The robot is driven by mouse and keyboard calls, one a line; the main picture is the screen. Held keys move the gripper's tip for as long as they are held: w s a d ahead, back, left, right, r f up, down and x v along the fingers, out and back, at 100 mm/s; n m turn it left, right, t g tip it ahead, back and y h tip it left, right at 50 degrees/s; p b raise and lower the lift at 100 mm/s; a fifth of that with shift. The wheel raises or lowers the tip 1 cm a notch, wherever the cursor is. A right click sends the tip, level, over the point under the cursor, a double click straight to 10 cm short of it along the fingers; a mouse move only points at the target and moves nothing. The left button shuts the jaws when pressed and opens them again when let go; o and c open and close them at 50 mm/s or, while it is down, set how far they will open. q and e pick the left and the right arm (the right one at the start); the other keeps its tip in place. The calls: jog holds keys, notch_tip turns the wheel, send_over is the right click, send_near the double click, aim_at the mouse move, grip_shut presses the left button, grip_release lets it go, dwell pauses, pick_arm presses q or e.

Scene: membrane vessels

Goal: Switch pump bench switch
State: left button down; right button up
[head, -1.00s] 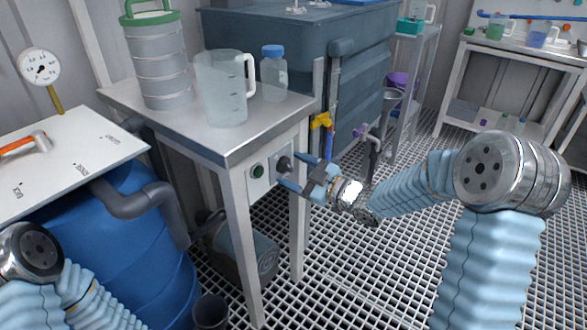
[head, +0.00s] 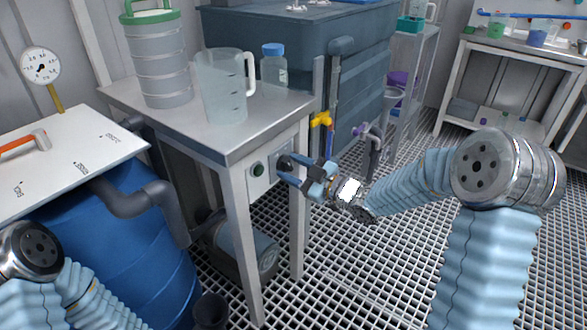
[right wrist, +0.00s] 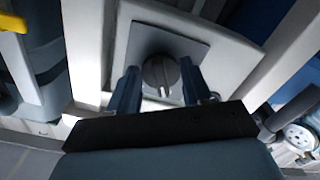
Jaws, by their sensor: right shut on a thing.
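The pump bench switch is a dark round knob (right wrist: 161,77) with a lighter ridge, on a grey plate. In the right wrist view the ridge runs nearly upright in the picture. My left gripper is out of view; only part of that arm shows.
On the bench top (head: 225,140) stand a measuring jug (head: 225,95), a blue-capped bottle (head: 274,72) and a green-lidded stacked vessel (head: 160,70). A yellow-handled valve (head: 321,119) is right of the bench. A pump (head: 245,250) sits below. Grating floor is open at right.

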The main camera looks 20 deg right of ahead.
jog(key=m, duration=0.2)
jog(key=shift+m, duration=0.3)
jog(key=m, duration=0.2)
jog(key=shift+m+p, duration=0.3)
jog(key=shift+p, duration=0.1)
jog(key=m+p, duration=0.1)
jog(key=m, duration=0.3)
jog(key=shift+s+a+p, duration=0.15)
jog(key=shift+p, duration=0.2)
jog(key=shift+m+p, duration=0.4)
jog(key=shift+m, duration=0.8)
jog(key=o, duration=1)
